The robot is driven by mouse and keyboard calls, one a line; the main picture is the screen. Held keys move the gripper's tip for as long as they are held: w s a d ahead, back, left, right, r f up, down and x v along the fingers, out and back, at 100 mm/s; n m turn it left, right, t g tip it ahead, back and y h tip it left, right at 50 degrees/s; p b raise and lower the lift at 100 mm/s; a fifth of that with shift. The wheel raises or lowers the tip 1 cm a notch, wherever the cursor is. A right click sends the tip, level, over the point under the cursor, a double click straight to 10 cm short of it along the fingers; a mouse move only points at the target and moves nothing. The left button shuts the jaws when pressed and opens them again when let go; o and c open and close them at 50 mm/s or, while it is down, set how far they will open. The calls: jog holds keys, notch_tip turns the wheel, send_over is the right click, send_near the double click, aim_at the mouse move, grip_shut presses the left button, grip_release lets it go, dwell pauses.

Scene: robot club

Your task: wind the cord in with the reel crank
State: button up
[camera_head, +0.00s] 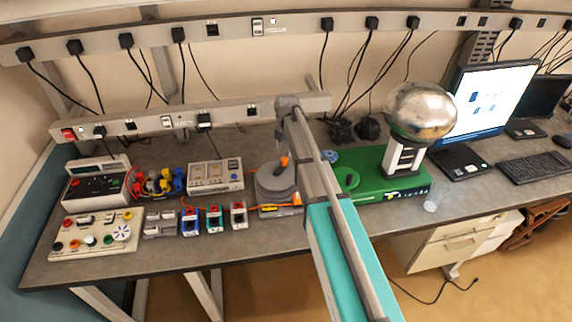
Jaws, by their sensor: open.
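The reel (272,184) is a round grey drum on the bench in the middle of the view, partly covered on its right by my arm. A small orange knob (284,161) stands up on its top, apparently the crank handle. Orange cord (270,207) shows along the reel's front base, and a thin orange line runs left toward the small boxes. My arm reaches from the bottom up past the reel's right side and ends in a dark grey joint above and behind it. My gripper's fingers cannot be made out, so contact with the knob cannot be judged.
A green base (385,190) with a silver sphere (420,110) stands right of my arm. Several small coloured boxes (214,219) and a white meter unit (215,176) stand left. A power rail (190,123) runs behind. The bench's front strip is mostly clear.

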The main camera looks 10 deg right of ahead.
aim_at(284, 158)
jog(key=shift+w+a+f+b, duration=0.1)
jog(key=shift+w+f+b, duration=0.05)
jog(key=shift+f+b, duration=2.7)
jog(key=shift+f, duration=0.1)
